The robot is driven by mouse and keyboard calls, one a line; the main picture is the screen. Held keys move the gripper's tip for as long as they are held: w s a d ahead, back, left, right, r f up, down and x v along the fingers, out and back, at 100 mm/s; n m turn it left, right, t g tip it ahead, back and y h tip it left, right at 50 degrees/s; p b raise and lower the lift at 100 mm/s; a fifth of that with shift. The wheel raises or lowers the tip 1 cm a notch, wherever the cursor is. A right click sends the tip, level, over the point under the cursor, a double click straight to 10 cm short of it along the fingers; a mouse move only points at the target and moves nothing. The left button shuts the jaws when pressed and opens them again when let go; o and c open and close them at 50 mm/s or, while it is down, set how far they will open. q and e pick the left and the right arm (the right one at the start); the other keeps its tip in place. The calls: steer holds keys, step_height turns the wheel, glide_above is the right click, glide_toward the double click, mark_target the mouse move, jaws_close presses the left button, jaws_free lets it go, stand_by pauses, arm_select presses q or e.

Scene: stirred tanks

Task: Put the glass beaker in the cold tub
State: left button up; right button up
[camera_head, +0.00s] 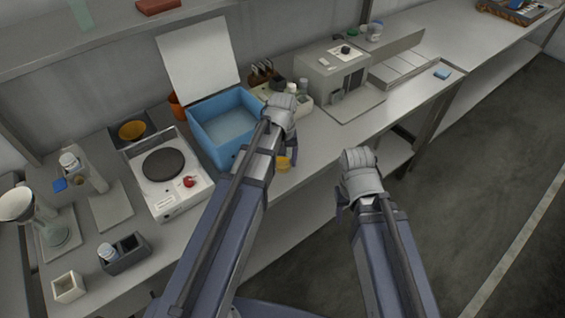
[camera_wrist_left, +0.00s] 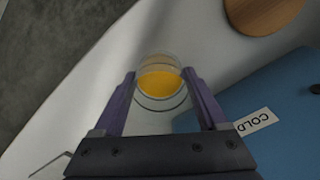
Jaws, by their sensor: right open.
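The glass beaker (camera_head: 284,164) with yellow-orange liquid is near the front edge of the bench, right of the blue tub. My left gripper (camera_head: 292,155) is over it. In the left wrist view the beaker (camera_wrist_left: 160,84) sits between both fingers, which lie against its sides; I cannot tell whether its base touches the bench. The cold tub (camera_head: 195,113) is blue and open-topped, with its white lid raised behind. Its side with the COLD label (camera_wrist_left: 253,121) shows at the right of the wrist view. My right gripper (camera_head: 345,208) is open, in front of the bench.
A white hotplate (camera_head: 192,199) with a dark round top is left of the tub. A rack of dark-handled tools (camera_head: 262,76) and a grey boxy machine (camera_head: 333,85) stand behind and right. The bench front right of the beaker is clear.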

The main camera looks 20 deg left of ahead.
arm_select(q)
jaws_close()
stand_by(0.4)
steer(key=shift+r, duration=0.1)
step_height(320, 180, up, 10)
steer(key=p, duration=1)
